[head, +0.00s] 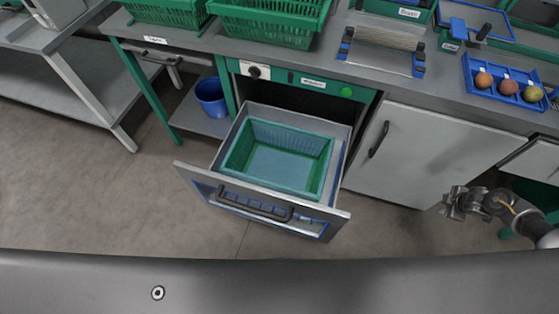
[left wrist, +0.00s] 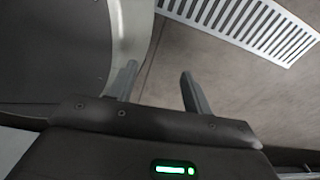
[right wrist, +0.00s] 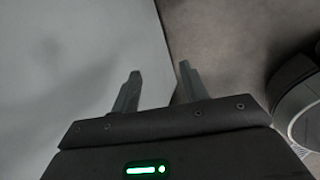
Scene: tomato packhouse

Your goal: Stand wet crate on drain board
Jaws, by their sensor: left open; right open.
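The green crate (head: 232,158), bluish and wet-looking inside, sits upright and empty in the pulled-out grey drawer (head: 340,135) under the counter. A flat ribbed rack with blue corners (head: 384,50) lies on the counter up and right of the drawer; it looks like the drain board, and nothing stands on it. My right gripper (head: 450,204) is at the right, well away from the crate. In the right wrist view its fingers (right wrist: 160,72) are apart and empty. My left gripper (left wrist: 158,72) shows only in the left wrist view, open and empty above the floor.
Other green crates (head: 265,22) stand on the counter (head: 210,42) at the back left. A blue tray (head: 505,92) with tomatoes lies at the right. A blue bucket (head: 211,97) stands on a low shelf. A closed cupboard door (head: 420,150) is right of the drawer.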

